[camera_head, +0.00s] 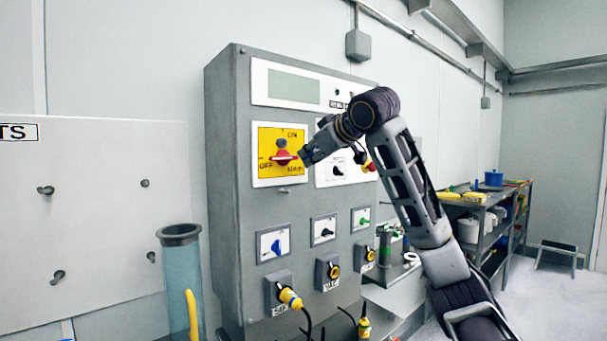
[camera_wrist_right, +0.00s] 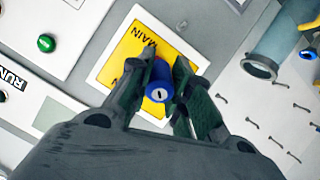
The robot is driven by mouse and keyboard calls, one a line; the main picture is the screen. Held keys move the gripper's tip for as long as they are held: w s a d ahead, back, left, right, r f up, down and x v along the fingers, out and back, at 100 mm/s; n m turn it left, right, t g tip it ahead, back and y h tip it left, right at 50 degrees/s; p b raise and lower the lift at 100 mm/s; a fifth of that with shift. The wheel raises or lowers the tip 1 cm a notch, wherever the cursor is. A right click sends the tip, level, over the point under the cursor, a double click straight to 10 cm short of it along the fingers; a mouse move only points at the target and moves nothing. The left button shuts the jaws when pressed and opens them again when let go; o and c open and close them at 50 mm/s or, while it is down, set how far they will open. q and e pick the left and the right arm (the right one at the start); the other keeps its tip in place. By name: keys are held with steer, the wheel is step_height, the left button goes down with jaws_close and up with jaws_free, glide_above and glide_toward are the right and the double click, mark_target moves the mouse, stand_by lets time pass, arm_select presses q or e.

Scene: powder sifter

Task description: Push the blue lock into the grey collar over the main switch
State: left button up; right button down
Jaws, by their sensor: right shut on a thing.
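The main switch is a yellow plate (camera_head: 270,139) on the grey cabinet front, marked ON and OFF, with a red handle (camera_head: 284,158). A grey collar (camera_head: 281,144) shows just above the handle. My right gripper (camera_head: 307,154) is in front of the plate's right side. In the right wrist view the gripper (camera_wrist_right: 160,78) is shut on the blue lock (camera_wrist_right: 158,91), whose round keyhole end faces the camera. The yellow plate (camera_wrist_right: 128,47) is behind it. There the lock and fingers hide the collar, so I cannot tell whether they touch. My left gripper is out of view.
The grey cabinet (camera_head: 224,200) carries smaller switches and sockets below, with a yellow plug (camera_head: 290,298) and cables. A clear blue tube (camera_head: 181,280) stands to its left. A shelf bench (camera_head: 490,215) with containers stands at the right.

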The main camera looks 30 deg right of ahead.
steer(key=shift+a+r+n+t+y, duration=0.2)
steer(key=shift+r+n+t+y, duration=0.5)
steer(key=shift+r+t, duration=0.5)
steer(key=shift+r+t+y, duration=0.25)
steer(key=shift+t+y, duration=0.05)
steer(key=shift+t, duration=0.5)
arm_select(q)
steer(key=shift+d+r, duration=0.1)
arm_select(e)
steer(key=shift+w, duration=0.3)
